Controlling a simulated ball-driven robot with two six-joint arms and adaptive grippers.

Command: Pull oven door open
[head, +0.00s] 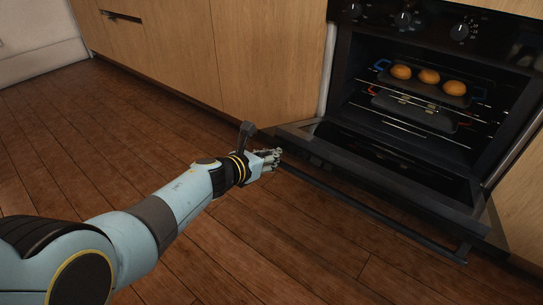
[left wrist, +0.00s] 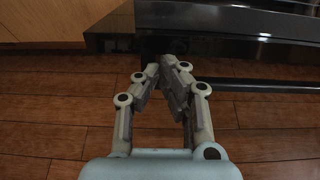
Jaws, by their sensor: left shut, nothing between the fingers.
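The oven door (head: 405,193) is folded down and stands open, low above the floor. Its dark bar handle (head: 375,212) runs along the door's outer edge; it also shows in the left wrist view (left wrist: 265,85), to the right of my fingers. My left gripper (head: 279,154) is at the left end of the door, close to the handle's end. In the left wrist view my left gripper (left wrist: 167,62) has its fingertips together with nothing between them. I cannot tell whether the fingers touch the door. My right gripper is not in view.
Inside the oven (head: 430,110), several round buns (head: 428,76) lie on a tray on the upper rack, with another tray below. Wooden cabinets (head: 265,60) stand left of the oven. The wooden floor (head: 90,140) is clear in front.

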